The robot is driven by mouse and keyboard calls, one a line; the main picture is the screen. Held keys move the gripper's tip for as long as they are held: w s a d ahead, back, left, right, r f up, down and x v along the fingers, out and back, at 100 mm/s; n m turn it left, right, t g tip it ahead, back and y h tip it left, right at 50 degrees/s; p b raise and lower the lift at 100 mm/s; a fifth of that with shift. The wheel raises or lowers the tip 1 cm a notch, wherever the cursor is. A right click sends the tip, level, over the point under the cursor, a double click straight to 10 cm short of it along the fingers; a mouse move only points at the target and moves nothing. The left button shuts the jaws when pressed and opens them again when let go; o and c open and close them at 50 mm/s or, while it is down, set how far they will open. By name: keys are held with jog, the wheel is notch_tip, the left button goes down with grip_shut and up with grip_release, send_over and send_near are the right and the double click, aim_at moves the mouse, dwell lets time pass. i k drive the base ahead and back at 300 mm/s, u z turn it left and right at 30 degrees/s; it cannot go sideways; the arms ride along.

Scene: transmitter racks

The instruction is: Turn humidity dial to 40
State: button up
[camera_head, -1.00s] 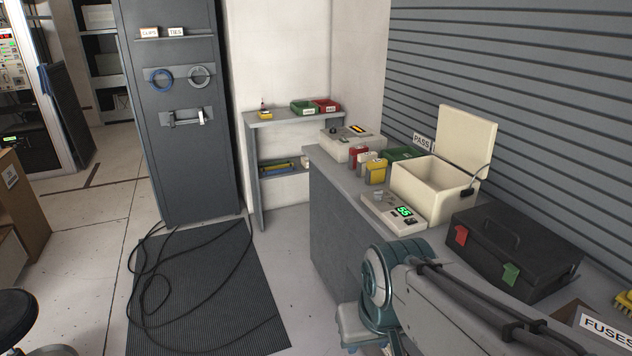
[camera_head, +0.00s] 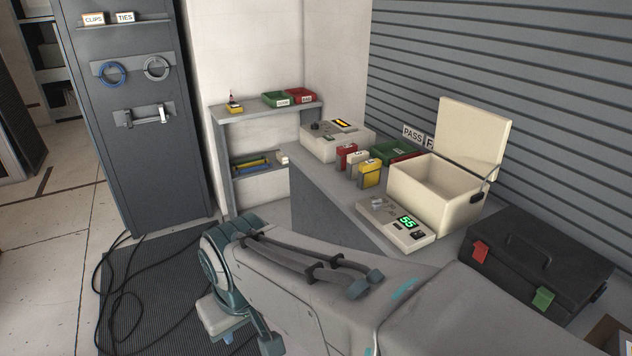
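A low cream control unit (camera_head: 399,222) sits on the bench in front of an open cream box. Its green display (camera_head: 407,221) reads 55. A small grey knob (camera_head: 379,204) is on its left part; its pointer is too small to read. The cream box (camera_head: 425,193) behind it has its lid raised, and its inside looks empty from here. My arm crosses the lower middle of the view, in front of the bench. My gripper's fingers are not visible; the arm's far end points down at the lower left, apart from the control unit.
Red, white and yellow packs (camera_head: 369,173) and a green tray (camera_head: 392,152) stand left of the box. Another cream instrument (camera_head: 337,140) is at the bench's far end. A black case (camera_head: 534,262) is at right. Cables lie on the floor mat (camera_head: 150,290).

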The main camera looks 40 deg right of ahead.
aim_at(377, 203)
jog(key=z, duration=0.45)
jog(key=i, duration=0.8)
jog(key=z, duration=1)
jog(key=i, duration=0.2)
jog(key=z, duration=0.15)
